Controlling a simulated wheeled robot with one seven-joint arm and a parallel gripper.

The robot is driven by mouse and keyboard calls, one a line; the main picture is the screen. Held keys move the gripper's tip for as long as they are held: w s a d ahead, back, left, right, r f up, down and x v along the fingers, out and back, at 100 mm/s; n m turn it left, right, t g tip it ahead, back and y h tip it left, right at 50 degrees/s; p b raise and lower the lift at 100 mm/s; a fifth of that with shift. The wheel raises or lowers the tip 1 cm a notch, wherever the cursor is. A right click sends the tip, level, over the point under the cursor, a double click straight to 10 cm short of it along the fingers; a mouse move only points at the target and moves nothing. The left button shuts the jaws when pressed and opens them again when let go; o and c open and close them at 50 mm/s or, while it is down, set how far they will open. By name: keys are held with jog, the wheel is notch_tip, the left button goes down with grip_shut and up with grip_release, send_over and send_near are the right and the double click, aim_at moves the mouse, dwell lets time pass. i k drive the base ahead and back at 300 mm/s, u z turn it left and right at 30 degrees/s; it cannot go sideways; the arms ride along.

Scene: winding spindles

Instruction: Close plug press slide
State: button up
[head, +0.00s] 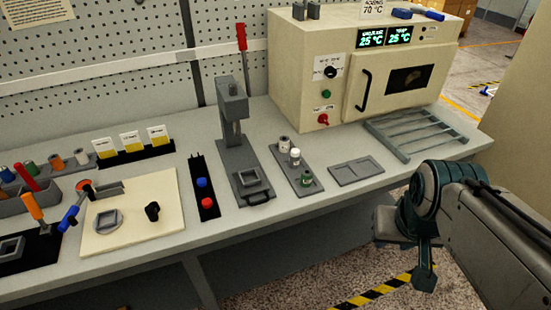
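The plug press (232,118) is a grey upright stand with a raised red lever (241,37), standing on the bench near the middle of the head view. Its slide (251,180) carries a square nest and lies on the press base, in front of the column and ram. A small handle (259,197) shows at the slide's front end. The nest looks empty, but it is small in view. My gripper (424,278) hangs in front of the bench at the lower right, well away from the press and touching nothing. Its fingers are too unclear to tell open from shut.
An oven (310,75) stands behind right, with a wire rack (415,132) before it. A tray of small bottles (291,165) sits right of the press. A black button box (204,187) is on its left. Floor is clear around my gripper.

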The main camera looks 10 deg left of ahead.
aim_at(250, 181)
jog(key=z, duration=2)
jog(key=k, duration=0.9)
jog(key=u, duration=1.35)
jog(key=i, duration=0.5)
jog(key=u, duration=0.05)
